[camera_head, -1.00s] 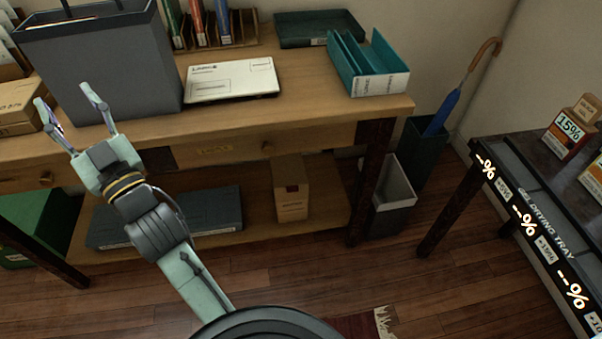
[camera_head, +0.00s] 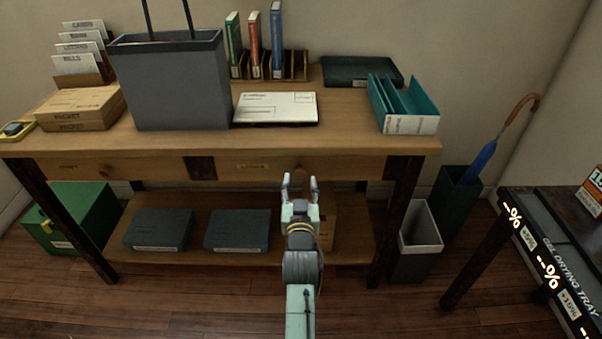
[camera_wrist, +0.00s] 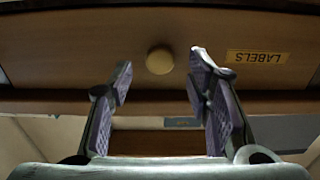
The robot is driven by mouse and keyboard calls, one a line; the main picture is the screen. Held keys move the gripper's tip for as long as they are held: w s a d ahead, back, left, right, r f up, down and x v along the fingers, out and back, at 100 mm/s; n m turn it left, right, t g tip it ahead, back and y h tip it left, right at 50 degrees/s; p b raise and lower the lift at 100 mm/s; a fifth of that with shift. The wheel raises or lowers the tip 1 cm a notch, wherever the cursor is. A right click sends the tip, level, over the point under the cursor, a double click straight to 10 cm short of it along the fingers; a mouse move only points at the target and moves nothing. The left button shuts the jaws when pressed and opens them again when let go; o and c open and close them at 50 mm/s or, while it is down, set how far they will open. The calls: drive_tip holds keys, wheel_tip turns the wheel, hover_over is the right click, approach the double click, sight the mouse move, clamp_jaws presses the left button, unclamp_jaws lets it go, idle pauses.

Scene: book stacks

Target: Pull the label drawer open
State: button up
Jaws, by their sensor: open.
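The label drawer (camera_head: 225,167) is the right-hand wooden drawer under the tabletop, and its front looks flush and shut. In the wrist view its yellow tag (camera_wrist: 257,57) reads LABELS upside down, beside a round wooden knob (camera_wrist: 159,60). My gripper (camera_head: 300,183) is in front of this drawer, low at the knob, and partly covers that area in the head view. In the wrist view the open fingers of my gripper (camera_wrist: 161,72) spread either side of the knob, with clear gaps. The knob appears around the fingertip line; I cannot tell its exact depth.
The wooden desk (camera_head: 345,143) carries a grey bag (camera_head: 170,85), a white parcel (camera_head: 275,108) and a teal file holder (camera_head: 410,122). Its lower shelf (camera_head: 200,258) holds grey boxes and a carton behind my gripper. A bin (camera_head: 418,255) and a dark table (camera_head: 480,245) stand right.

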sight(300, 174)
drive_tip(key=shift+w, duration=1.95)
drive_tip(key=shift+c, duration=0.2)
clamp_jaws()
